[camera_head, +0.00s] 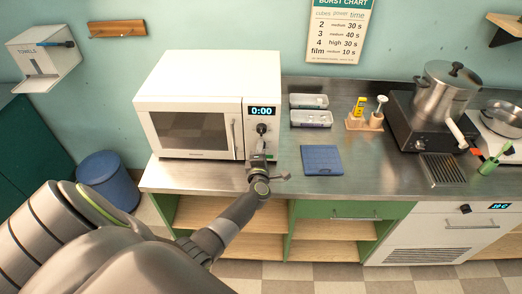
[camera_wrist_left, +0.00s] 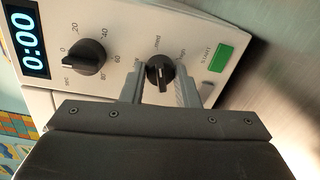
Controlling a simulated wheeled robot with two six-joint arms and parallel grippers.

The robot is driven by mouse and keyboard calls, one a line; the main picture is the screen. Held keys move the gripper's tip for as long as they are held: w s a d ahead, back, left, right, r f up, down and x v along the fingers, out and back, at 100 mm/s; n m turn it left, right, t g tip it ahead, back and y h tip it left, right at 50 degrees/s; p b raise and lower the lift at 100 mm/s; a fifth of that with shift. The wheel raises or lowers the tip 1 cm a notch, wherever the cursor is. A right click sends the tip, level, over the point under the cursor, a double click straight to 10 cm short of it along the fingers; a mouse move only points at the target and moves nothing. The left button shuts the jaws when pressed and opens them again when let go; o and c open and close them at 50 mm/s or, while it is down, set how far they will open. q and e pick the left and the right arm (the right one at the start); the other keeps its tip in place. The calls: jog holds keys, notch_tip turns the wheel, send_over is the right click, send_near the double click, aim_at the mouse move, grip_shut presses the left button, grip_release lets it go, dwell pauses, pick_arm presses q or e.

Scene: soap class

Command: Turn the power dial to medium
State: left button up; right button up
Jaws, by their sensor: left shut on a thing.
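The white microwave (camera_head: 195,100) stands at the left of the steel counter, its display reading 0:00. In the left wrist view, the dark power dial (camera_wrist_left: 160,72) has printed labels around its upper side, with "high" at its upper right. I cannot tell clearly which label it points to. My left gripper (camera_wrist_left: 163,88) is shut on this dial, one finger at each side. In the head view my left gripper (camera_head: 260,155) is at the lower control panel and hides most of this dial. My right gripper is not in view.
The time dial (camera_wrist_left: 86,57) is just left of the power dial in the wrist view, and the green start button (camera_wrist_left: 218,58) is right of it. A blue mat (camera_head: 321,160) and two small trays (camera_head: 310,119) lie right of the microwave. A pot (camera_head: 445,95) stands further right.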

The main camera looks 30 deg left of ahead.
pick_arm(q)
jog(key=o, duration=1)
jog(key=b+v, duration=0.1)
jog(key=v, duration=1.6)
jog(key=shift+s+d+f+b, duration=0.1)
jog(key=shift+s+d+b, duration=0.1)
jog(key=shift+b, duration=0.1)
